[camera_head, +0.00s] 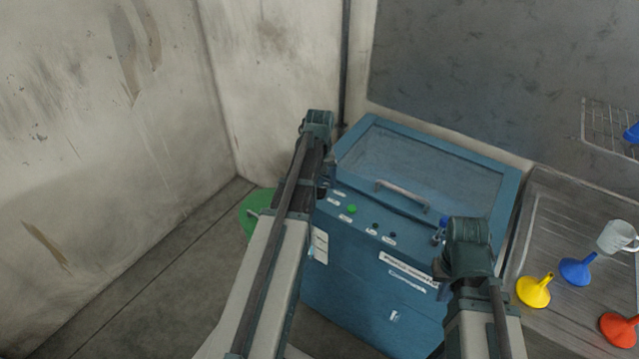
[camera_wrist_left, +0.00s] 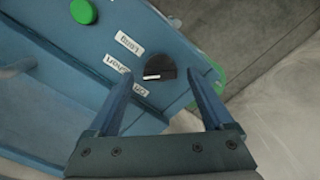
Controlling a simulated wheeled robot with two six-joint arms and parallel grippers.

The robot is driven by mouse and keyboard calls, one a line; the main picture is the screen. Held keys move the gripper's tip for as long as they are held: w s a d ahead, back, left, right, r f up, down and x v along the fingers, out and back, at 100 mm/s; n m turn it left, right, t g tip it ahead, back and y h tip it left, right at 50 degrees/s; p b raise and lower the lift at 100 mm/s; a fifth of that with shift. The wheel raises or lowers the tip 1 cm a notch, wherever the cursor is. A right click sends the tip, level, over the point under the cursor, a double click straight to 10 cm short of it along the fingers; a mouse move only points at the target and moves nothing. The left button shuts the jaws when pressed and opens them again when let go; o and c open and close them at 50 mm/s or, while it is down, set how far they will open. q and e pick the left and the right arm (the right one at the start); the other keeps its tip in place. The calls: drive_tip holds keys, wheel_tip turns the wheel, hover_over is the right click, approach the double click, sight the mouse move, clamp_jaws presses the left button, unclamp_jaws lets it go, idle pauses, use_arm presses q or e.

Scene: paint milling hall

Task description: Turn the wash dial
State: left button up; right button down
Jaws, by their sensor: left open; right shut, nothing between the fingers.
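The wash dial (camera_wrist_left: 158,67) is a round black knob with a white pointer mark, set in the blue machine's panel in the left wrist view. Small white labels stand beside it. In the head view my left arm hides the dial. My left gripper (camera_wrist_left: 161,74) is open, its two blue fingers on either side of the dial in the picture; I cannot tell whether they touch it. My left gripper also shows in the head view (camera_head: 328,175), over the panel's left end. My right gripper (camera_head: 440,230) is shut and empty near the machine's right side.
The blue machine (camera_head: 340,275) has a windowed lid with a handle (camera_head: 402,195) and a green button (camera_head: 351,209). At right a metal drainboard (camera_head: 540,215) holds yellow (camera_head: 534,290), blue (camera_head: 576,271) and red (camera_head: 619,330) funnels and a mug (camera_head: 614,237). Walls stand close behind.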

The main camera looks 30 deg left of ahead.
sight(320, 188)
use_arm(q)
wheel_tip(320, 188, up, 13)
drive_tip(key=p, duration=1.2)
drive_tip(key=shift+f, duration=0.15)
use_arm(e)
wheel_tip(320, 188, up, 13)
drive_tip(key=shift+f, duration=0.2)
